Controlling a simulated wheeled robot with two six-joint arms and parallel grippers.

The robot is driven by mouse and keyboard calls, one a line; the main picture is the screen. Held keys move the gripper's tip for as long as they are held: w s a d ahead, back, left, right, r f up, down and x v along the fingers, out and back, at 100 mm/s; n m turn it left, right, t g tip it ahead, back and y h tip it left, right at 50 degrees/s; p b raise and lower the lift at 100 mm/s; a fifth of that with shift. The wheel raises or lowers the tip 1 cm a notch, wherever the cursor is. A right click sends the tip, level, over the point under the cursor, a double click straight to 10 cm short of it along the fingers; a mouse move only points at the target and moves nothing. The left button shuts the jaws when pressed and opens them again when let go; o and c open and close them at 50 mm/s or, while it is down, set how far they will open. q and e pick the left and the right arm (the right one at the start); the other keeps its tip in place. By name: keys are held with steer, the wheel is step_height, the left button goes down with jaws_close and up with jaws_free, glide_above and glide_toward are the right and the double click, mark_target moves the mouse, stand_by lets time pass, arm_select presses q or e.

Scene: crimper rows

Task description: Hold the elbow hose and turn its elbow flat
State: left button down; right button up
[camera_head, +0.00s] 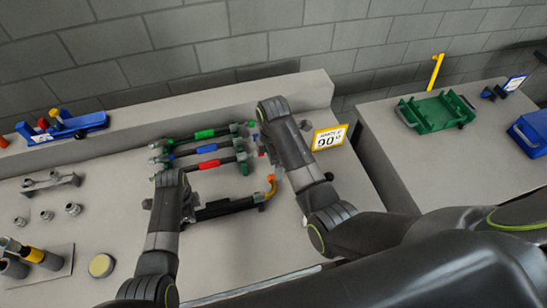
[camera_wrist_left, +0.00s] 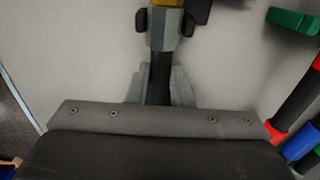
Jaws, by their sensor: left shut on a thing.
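The elbow hose (camera_head: 228,207) is a black hose lying roughly left to right, with an orange elbow (camera_head: 270,187) at its right end. In the left wrist view the black hose (camera_wrist_left: 160,72) runs up to a grey fitting with yellow at the top edge. My left gripper (camera_head: 190,212) is shut on the hose near its left part; its fingers show on both sides of the hose in the left wrist view (camera_wrist_left: 157,88). My right gripper (camera_head: 265,150) is above and left of the elbow, mostly hidden under its wrist; its jaws cannot be made out.
Hoses with green (camera_head: 204,134), blue (camera_head: 207,148) and red (camera_head: 209,164) bands lie just behind the elbow hose. A yellow-edged 90° sign (camera_head: 329,138) stands to the right. A green tray (camera_head: 436,112) is on the right table. Loose fittings lie at left.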

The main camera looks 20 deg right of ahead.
arm_select(q)
steer(key=c, duration=1.2)
jaws_free()
